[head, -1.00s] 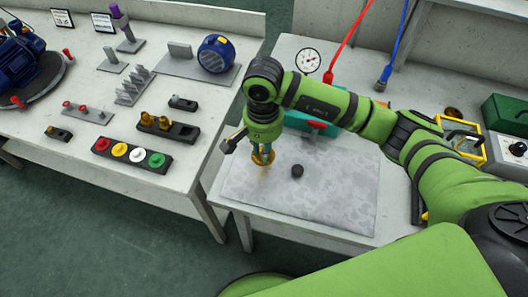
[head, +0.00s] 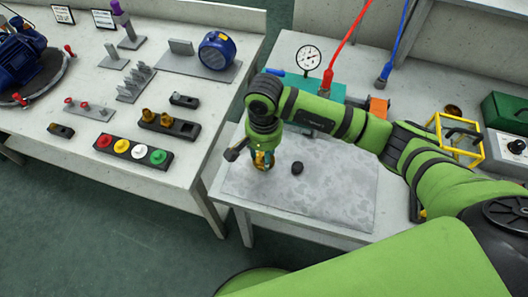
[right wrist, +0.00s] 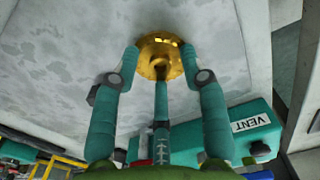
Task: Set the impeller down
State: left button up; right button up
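The impeller (right wrist: 158,48) is a golden, round-flanged part at the tips of my right gripper (right wrist: 160,60). The teal fingertips press on opposite edges of it in the right wrist view. In the head view my right gripper (head: 263,156) points down over the left part of the grey mottled mat (head: 330,195). The impeller (head: 262,163) shows small and partly covered by the fingers. It is at or just above the mat; I cannot tell whether it touches. My left gripper is not in view.
A small black round part (head: 297,168) lies on the mat just right of the gripper. A teal unit (head: 325,88) with a gauge (head: 308,57) stands behind. A yellow frame (head: 455,135) stands at right. The mat's front right is clear.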

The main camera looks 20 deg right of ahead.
jog(key=shift+r, duration=0.15)
jog(key=shift+w+r, duration=0.1)
jog(key=shift+r, duration=0.15)
notch_tip(320, 180, up, 12)
jog(key=b, duration=0.2)
jog(key=shift+f+b, duration=0.2)
jog(key=shift+b, duration=0.1)
